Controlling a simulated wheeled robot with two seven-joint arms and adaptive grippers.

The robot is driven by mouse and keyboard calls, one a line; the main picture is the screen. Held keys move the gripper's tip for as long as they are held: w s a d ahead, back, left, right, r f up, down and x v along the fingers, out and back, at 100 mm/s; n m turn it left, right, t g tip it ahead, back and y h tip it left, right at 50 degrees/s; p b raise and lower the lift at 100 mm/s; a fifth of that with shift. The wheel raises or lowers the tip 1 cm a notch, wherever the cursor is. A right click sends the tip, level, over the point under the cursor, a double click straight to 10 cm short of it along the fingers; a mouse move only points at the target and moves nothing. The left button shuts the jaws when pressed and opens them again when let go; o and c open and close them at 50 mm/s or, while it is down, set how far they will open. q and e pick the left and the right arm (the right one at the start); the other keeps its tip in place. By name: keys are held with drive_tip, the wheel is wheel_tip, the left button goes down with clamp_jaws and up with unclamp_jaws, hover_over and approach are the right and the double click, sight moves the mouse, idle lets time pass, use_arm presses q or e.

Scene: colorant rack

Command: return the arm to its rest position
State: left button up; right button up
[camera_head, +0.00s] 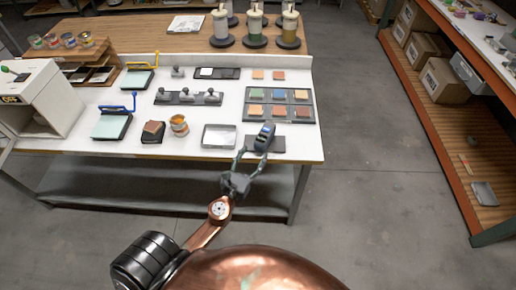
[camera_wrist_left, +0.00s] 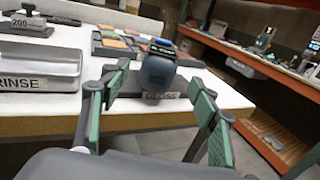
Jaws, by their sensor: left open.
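My left gripper (camera_head: 253,155) reaches out over the front edge of the white-topped table (camera_head: 185,152). In the left wrist view its two green-padded fingers (camera_wrist_left: 155,100) are spread wide and hold nothing. A dark handheld device with a blue top (camera_head: 264,137) stands beyond the fingertips, at the table's front right. It also shows in the left wrist view (camera_wrist_left: 158,72), centred between the fingers and seemingly apart from them. A dark labelled base (camera_head: 285,144) lies at its foot; its label is partly hidden. My right gripper is not in view.
A metal tray (camera_head: 220,136), marked RINSE in the wrist view (camera_wrist_left: 38,68), stands left of the device. A dark rack of coloured tiles (camera_head: 279,105) lies behind it. An orange-framed shelf (camera_head: 437,110) stands at right, across open floor (camera_head: 375,170).

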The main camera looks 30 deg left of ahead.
use_arm(q)
drive_tip(key=shift+s, duration=0.35)
idle(0.3)
